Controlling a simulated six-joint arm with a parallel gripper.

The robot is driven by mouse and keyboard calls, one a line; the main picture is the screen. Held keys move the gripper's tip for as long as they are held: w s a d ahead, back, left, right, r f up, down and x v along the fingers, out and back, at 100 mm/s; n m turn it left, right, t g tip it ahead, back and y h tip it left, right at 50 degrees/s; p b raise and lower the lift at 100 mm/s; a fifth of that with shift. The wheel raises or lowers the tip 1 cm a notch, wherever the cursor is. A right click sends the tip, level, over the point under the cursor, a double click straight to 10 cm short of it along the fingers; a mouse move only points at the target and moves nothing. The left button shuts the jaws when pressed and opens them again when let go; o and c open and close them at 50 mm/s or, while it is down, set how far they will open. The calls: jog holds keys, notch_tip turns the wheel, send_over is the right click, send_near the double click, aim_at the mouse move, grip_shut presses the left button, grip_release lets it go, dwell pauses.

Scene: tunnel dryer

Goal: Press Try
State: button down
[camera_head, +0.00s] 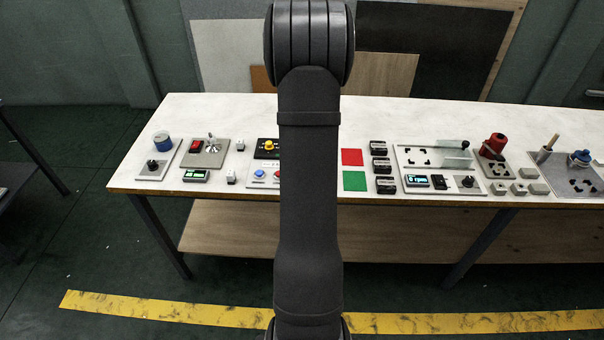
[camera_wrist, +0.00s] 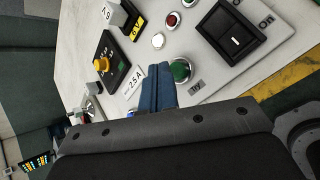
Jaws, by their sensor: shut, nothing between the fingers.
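In the wrist view, a green round button (camera_wrist: 181,70) sits on a light grey panel (camera_wrist: 215,77). A small label (camera_wrist: 196,87) beside it seems to read TRY, though it is blurred and turned. My gripper (camera_wrist: 157,68) shows as blue fingers, shut and empty, with the tips just left of the green button in the picture. I cannot tell how high the tips are above the panel.
The same panel carries a red button (camera_wrist: 173,19), a white button (camera_wrist: 158,40) and a black rocker switch (camera_wrist: 232,35). A yellow knob (camera_wrist: 102,64) on a black box stands to the left. A label card (camera_wrist: 133,80) reads 2.5 A. Red (camera_head: 352,157) and green (camera_head: 355,181) squares lie on the table.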

jog(key=shift+f, duration=0.15)
jog(key=shift+f, duration=0.3)
jog(key=shift+f, duration=0.35)
dwell(0.7)
dwell(0.3)
jog(key=shift+r, duration=0.8)
jog(key=shift+r, duration=0.1)
jog(key=shift+r, duration=2.4)
jog(key=shift+r, duration=1.9)
